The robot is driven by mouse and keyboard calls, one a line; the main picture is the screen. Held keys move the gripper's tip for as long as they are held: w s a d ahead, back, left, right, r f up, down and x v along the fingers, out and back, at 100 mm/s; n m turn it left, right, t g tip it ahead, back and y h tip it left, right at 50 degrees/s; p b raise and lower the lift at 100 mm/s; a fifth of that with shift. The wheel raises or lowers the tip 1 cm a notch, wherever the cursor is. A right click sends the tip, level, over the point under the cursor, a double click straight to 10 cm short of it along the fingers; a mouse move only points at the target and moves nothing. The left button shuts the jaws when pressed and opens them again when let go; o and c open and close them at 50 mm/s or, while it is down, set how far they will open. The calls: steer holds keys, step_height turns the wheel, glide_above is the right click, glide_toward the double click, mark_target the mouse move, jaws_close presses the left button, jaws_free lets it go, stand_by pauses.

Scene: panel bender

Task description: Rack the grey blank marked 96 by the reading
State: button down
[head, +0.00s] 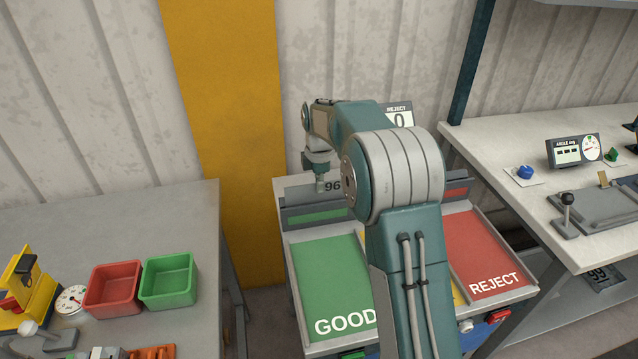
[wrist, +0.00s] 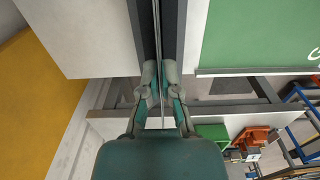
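The grey blank marked 96 (head: 301,188) stands upright, edge-on to my wrist, at the back of the rack behind the green GOOD panel (head: 325,275). In the wrist view the blank (wrist: 157,30) is a thin line between two dark rails (wrist: 145,25). Whether its lower edge is seated between them is hidden. My gripper (head: 320,184) is at the blank's top edge. In the wrist view my gripper's fingers (wrist: 160,78) close on both faces of it. The red REJECT panel (head: 485,245) is to the right; my arm hides most of the yellow middle.
The right bench holds an angle readout with a dial (head: 575,151), a blue knob (head: 525,171) and a lever fixture (head: 567,215). A plate marked 99 (head: 600,277) is below that bench. The left table has a red bin (head: 112,288) and a green bin (head: 168,280). A yellow column stands behind.

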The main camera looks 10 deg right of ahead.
steer(key=shift+f, duration=0.15)
steer(key=c, duration=0.7)
jaws_free()
step_height(320, 180, up, 12)
steer(key=shift+f, duration=0.1)
